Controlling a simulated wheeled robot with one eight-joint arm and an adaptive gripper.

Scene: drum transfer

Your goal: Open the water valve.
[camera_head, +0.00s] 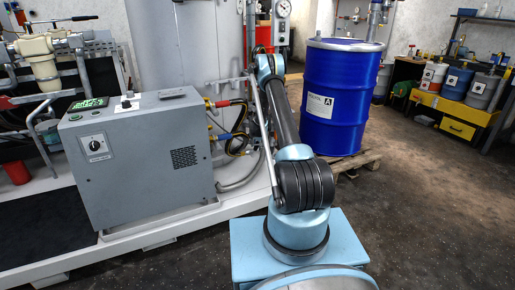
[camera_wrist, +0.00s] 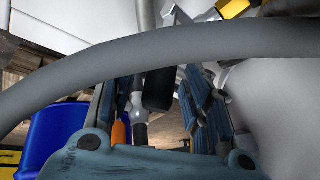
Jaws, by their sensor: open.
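My gripper (camera_wrist: 148,98) shows in the wrist view, with its blue fingers spread apart. A black handle-like part (camera_wrist: 160,90) and a pale metal fitting (camera_wrist: 138,105) appear between the fingers; I cannot tell whether either finger touches them. A thick grey hose (camera_wrist: 130,55) crosses the wrist view in front of the fingers and hides part of them. In the head view my gripper is hidden by my arm, near the hose fittings (camera_head: 222,103) right of the grey control box. I cannot make out for certain which fitting is the water valve.
The grey control box (camera_head: 150,150) stands on a white-edged platform left of my arm. A blue drum (camera_head: 342,110) stands on a wooden pallet (camera_head: 357,163) to the right. Yellow-and-black hoses (camera_head: 238,135) hang close to my arm. Open floor lies to the right.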

